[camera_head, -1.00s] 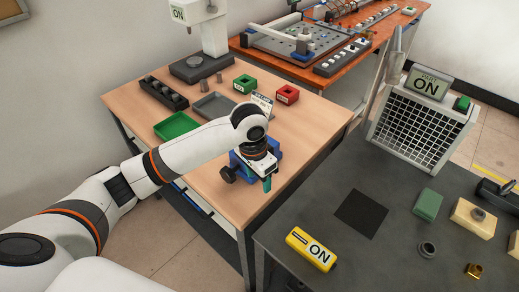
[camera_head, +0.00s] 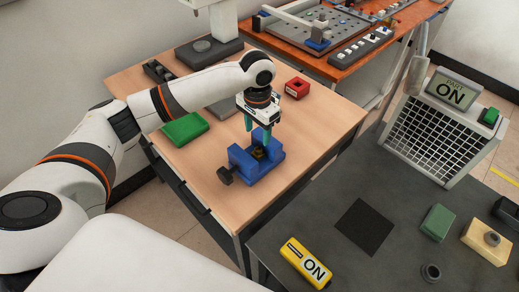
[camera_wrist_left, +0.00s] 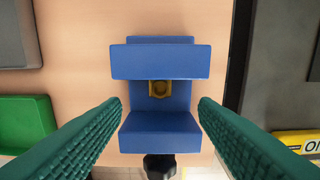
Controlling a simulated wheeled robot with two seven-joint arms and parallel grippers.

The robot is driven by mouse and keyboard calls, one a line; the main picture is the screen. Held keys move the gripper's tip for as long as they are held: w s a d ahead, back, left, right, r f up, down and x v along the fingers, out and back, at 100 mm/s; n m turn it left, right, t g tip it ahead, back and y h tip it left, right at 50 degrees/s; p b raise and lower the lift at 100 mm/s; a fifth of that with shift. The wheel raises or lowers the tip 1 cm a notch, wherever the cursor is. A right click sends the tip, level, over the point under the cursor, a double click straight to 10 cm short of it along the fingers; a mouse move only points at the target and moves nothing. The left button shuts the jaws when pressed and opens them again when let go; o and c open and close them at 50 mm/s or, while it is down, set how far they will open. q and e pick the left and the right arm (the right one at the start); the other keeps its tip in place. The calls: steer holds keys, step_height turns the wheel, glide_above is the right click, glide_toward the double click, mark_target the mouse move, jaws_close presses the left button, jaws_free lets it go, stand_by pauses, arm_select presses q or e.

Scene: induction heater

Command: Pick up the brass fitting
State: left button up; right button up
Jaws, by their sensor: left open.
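A brass fitting (camera_wrist_left: 160,89) sits in the blue vise (camera_wrist_left: 160,60), between its two jaws, with a dark hole facing up. In the head view the fitting (camera_head: 258,153) is a small brass spot in the vise (camera_head: 262,170), which stands on the wooden table. My left gripper (camera_head: 257,128) is open and empty above the vise, pointing down. In the left wrist view its two green ribbed fingers (camera_wrist_left: 160,103) stand wide apart on either side of the vise, with the fitting between them in the picture. My right gripper does not show.
A gap separates the tables.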

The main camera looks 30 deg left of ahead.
mark_target(258, 149)
arm_select(q)
steer(key=shift+s+f, duration=0.1)
steer(key=shift+f, duration=0.55)
step_height(258, 149, down, 6)
steer(key=shift+f+p, duration=0.2)
steer(key=shift+p, duration=0.4)
steer(key=shift+f, duration=0.45)
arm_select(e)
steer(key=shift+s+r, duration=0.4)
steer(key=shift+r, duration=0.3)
arm_select(q)
steer(key=c, duration=0.3)
steer(key=shift+w, duration=0.2)
steer(key=c, duration=0.9)
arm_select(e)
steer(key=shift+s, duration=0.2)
